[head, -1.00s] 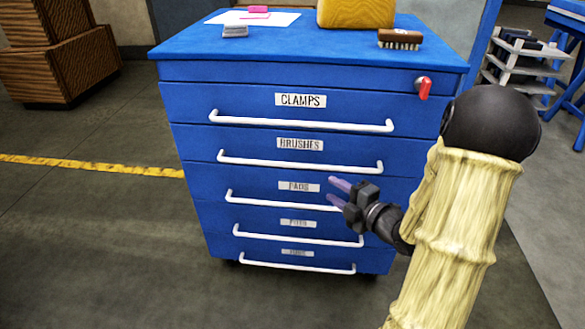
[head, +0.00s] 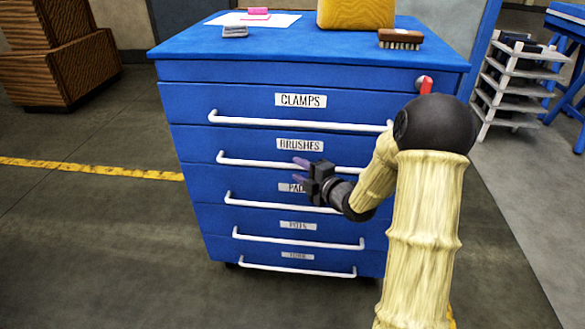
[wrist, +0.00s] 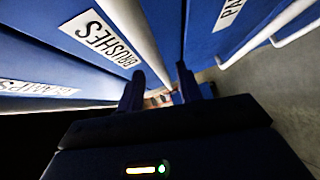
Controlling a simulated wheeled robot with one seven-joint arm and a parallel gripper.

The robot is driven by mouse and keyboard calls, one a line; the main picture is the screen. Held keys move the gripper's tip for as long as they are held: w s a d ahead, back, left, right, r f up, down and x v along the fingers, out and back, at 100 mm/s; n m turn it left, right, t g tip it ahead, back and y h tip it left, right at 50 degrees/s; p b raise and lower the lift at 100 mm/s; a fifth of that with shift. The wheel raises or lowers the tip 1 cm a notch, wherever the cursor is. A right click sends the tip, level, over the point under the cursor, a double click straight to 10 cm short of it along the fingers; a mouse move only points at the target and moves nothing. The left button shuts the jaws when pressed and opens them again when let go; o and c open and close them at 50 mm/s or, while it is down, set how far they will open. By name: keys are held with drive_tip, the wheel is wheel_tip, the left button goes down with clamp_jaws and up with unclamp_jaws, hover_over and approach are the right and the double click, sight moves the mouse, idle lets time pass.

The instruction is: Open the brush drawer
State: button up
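The brush drawer (head: 200,143) is the second from the top in the blue cabinet, labelled "BRUSHES" (head: 300,144). It is closed, flush with the drawers around it. Its white bar handle (head: 250,161) runs across the front; my gripper and wrist cover part of its right half. My gripper (head: 300,167) is open and empty, at the handle's middle, just below the label. I cannot tell whether the fingers straddle the bar.
The clamps drawer (head: 190,103) above and the pads drawer (head: 205,182) below are closed, with similar bar handles. A red key or lock (head: 426,84) sits at the cabinet's upper right. A brush (head: 401,40) and a yellow block (head: 355,12) lie on top.

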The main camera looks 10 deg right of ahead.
sight(295, 168)
drive_tip(key=shift+x, duration=1.85)
drive_tip(key=shift+c, duration=0.3)
clamp_jaws()
drive_tip(key=shift+a, duration=0.1)
